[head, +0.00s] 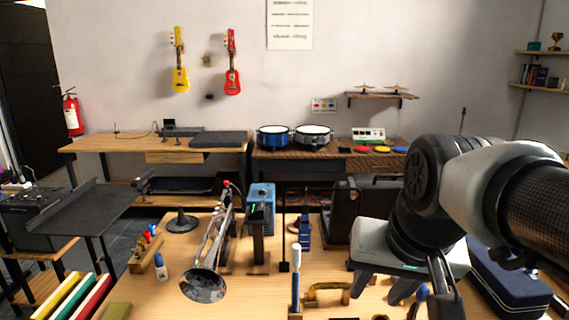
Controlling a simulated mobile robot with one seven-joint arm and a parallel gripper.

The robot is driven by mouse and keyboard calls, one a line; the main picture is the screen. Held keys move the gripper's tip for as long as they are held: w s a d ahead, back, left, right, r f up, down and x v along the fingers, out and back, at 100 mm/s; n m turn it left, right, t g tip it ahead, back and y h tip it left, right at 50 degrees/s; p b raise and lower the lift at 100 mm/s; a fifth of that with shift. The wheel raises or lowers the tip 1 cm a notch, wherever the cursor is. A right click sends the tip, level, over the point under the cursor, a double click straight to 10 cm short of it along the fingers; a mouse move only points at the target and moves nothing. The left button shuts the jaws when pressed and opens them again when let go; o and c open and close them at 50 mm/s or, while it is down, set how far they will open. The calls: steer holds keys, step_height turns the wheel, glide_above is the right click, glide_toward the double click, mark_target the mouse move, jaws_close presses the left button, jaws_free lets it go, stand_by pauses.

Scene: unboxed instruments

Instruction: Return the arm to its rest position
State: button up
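My arm comes in from the right side of the head view, with a white and black wrist and a dark mesh-like sleeve. My gripper (405,285) hangs from it, pointing down over the right part of the wooden workbench (225,308). Dark finger parts show below its pale grey body, with the lower ends partly overlapped or near the picture's bottom edge. I cannot tell how far apart the fingertips are. I see no object clearly held.
On the bench are a silver trumpet (207,280), a blue box (261,197), a white-and-blue tool (296,280) and a yellow-brown curved piece (325,290). A dark blue case (505,280) lies right of my gripper. A black music stand (80,215) is at left.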

steer(key=s+f+n, duration=0.2)
steer(key=s+n, duration=0.1)
steer(key=s, duration=0.2)
step_height(320, 180, up, 13)
steer(key=p, duration=1.3)
steer(key=shift+w+m+t, duration=0.3)
steer(key=shift+d, duration=0.15)
